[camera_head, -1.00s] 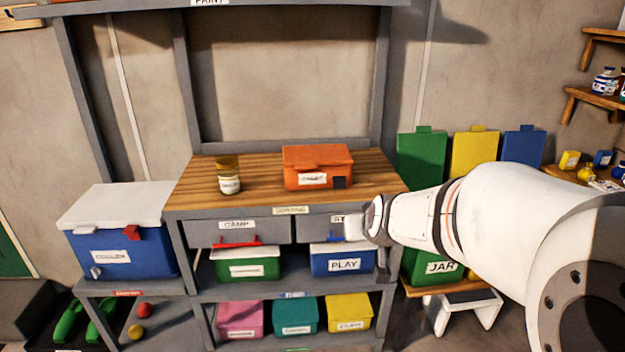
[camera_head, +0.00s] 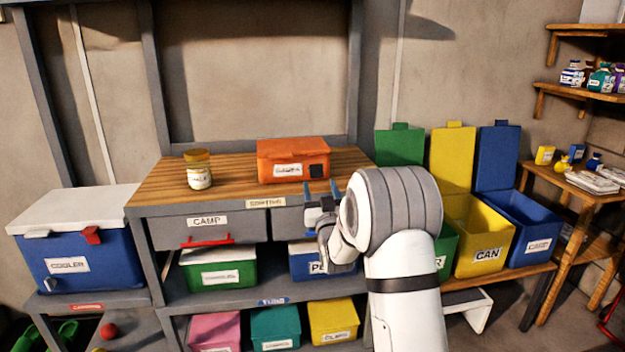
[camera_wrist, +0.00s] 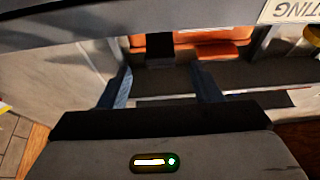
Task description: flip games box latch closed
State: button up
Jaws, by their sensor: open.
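The orange box (camera_head: 290,150), taken as the games box, stands on the wooden bench top with its lid down. Its label is hard to read. A dark square latch (camera_head: 317,170) is on the right of its front face; I cannot tell whether it is fastened. My gripper (camera_head: 321,190) is open and empty, its blue fingers pointing up just below and in front of the latch, apart from the box. In the wrist view the orange box (camera_wrist: 210,50) shows upside down at the top, with the dark latch (camera_wrist: 160,50) between the lines of the fingers (camera_wrist: 162,86).
A lidded jar (camera_head: 199,172) stands left of the box on the bench top (camera_head: 230,183). The CAMP drawer (camera_head: 208,222) and a blue bin (camera_head: 305,262) lie below. A blue cooler (camera_head: 80,255) is at the left. Open sorting bins (camera_head: 487,254) stand at the right.

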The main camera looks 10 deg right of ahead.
aim_at(317, 176)
jog(key=x, duration=0.5)
jog(key=shift+w+r, duration=0.1)
jog(key=shift+w, duration=0.2)
jog(key=shift+c, duration=0.2)
